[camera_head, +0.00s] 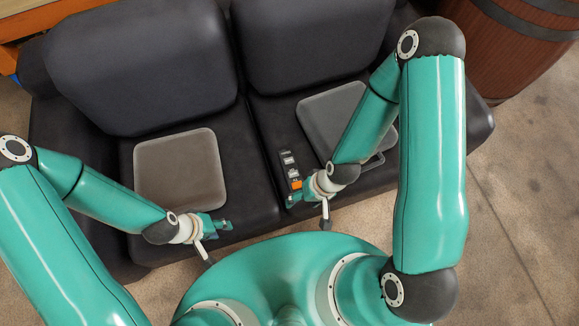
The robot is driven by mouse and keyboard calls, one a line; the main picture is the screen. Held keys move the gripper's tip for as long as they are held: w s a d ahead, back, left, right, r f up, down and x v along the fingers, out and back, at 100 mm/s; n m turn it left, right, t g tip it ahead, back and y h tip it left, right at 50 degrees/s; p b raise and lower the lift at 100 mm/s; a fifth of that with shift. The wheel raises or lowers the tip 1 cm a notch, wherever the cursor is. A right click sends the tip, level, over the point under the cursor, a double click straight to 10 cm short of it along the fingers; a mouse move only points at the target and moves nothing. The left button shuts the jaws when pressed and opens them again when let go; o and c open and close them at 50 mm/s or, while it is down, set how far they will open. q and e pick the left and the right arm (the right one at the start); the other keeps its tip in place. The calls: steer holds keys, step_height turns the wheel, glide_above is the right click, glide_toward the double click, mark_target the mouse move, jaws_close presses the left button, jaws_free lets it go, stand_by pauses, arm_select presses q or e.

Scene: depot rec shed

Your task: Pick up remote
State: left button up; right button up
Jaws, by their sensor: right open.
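The remote (290,161) is a slim dark bar with pale button patches and an orange patch at its near end. It lies on the right seat of the black sofa, close to the gap between the seats. My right gripper (308,212) is open and empty, just in front of the remote's near end at the seat's front edge. Whether it touches the remote cannot be told. My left gripper (215,241) looks open and empty near the front edge of the left seat.
The black sofa (255,205) fills the middle. A brownish square pad (180,170) lies on its left seat and a grey pad (322,115) on its right seat, partly behind my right arm. A wooden barrel (515,50) stands at the upper right. Floor at right is clear.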

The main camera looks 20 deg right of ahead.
steer(key=o, duration=0.3)
steer(key=w+f+n+b, duration=0.1)
steer(key=w+f+b, duration=0.4)
steer(key=w+b, duration=0.1)
steer(key=shift+w+a+f+b, duration=0.2)
steer(key=shift+a+b, duration=0.25)
steer(key=shift+b, duration=0.4)
steer(key=n+h+b, duration=0.1)
steer(key=h+b, duration=0.3)
steer(key=b, duration=1)
glide_above(292, 170)
steer(key=shift+g, duration=0.3)
steer(key=f, duration=0.3)
steer(key=f+b, duration=0.1)
steer(key=f, duration=0.5)
steer(key=shift+s+f, duration=0.25)
steer(key=shift+f, duration=0.1)
steer(key=shift+w+f+b, duration=0.15)
steer(key=shift+f+b, duration=0.3)
steer(key=shift+f, duration=1)
steer(key=shift+w+f+b, duration=0.1)
steer(key=shift+f+b, duration=0.35)
steer(key=shift+f, duration=0.95)
